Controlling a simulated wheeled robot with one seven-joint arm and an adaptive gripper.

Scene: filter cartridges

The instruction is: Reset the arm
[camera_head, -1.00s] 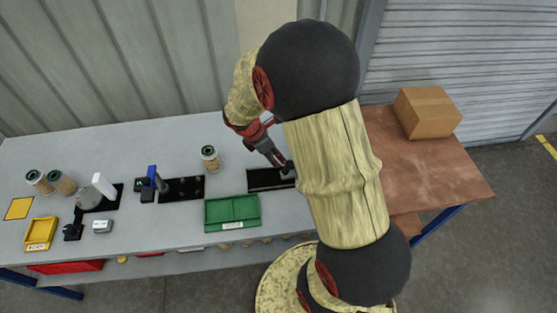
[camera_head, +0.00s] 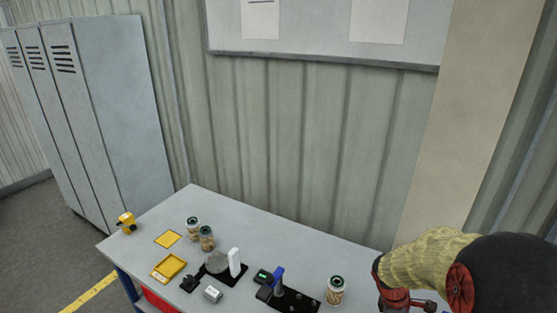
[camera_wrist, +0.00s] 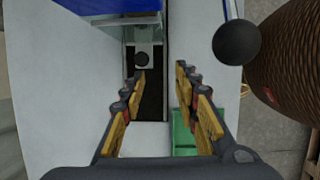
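My arm enters at the right edge of the head view, and only its red wrist part shows at the bottom; the fingers are mostly cut off there. In the wrist view my gripper (camera_wrist: 160,76) is open, its two yellow-padded fingers apart with nothing held between them. Beyond the fingers lie a dark strip (camera_wrist: 152,100) and a pale block with a black knob (camera_wrist: 144,62). A blue part (camera_wrist: 115,7) shows at the top. A larger black ball (camera_wrist: 237,43) on a thin rod is right of the fingers.
The grey bench (camera_head: 215,210) holds jars (camera_head: 206,238), a yellow tray (camera_head: 168,267), a blue-handled fixture (camera_head: 277,282) and another jar (camera_head: 336,291). Part of a green tray (camera_wrist: 184,132) shows behind the right finger. Lockers (camera_head: 110,110) stand at left.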

